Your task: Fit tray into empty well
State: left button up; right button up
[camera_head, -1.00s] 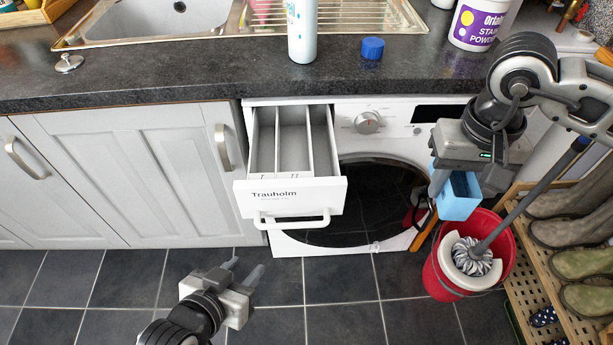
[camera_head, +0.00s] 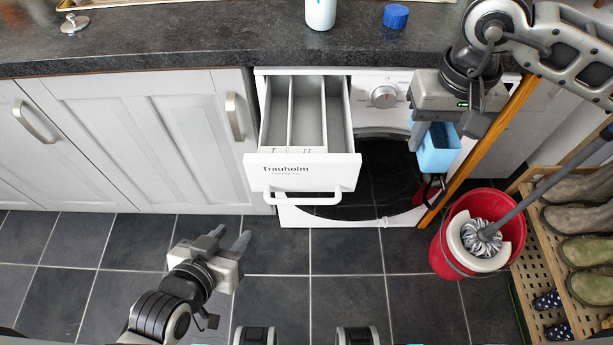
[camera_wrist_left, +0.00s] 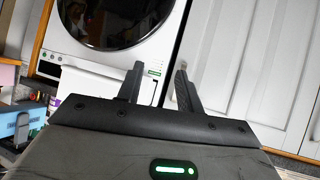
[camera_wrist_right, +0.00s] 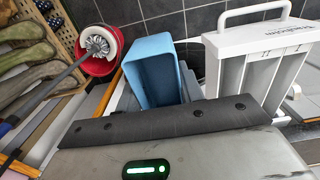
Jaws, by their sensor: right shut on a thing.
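The light blue tray (camera_head: 437,147), an open-topped narrow box, is held by my right gripper (camera_head: 436,118) in front of the washing machine, right of the drawer. In the right wrist view the tray (camera_wrist_right: 155,70) sits just beyond the gripper, beside the drawer; the fingers are mostly hidden. The white drawer (camera_head: 303,172) is pulled out, with long wells split by thin dividers. The wells I can see into look empty. The tray is apart from and outside the drawer. My left gripper (camera_head: 230,240) is open and empty, low over the floor, left of the drawer.
The dark worktop (camera_head: 200,38) overhangs behind the drawer, with a white bottle (camera_head: 320,14) and blue cap (camera_head: 396,16). A red mop bucket (camera_head: 446,255) and wooden boot rack (camera_head: 545,285) stand at right. The tiled floor before the drawer is largely clear.

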aim_at(335, 144)
jog(key=k, duration=0.5)
jog(key=u, duration=0.85)
jog(key=i, duration=0.75)
jog(key=z, duration=0.4)
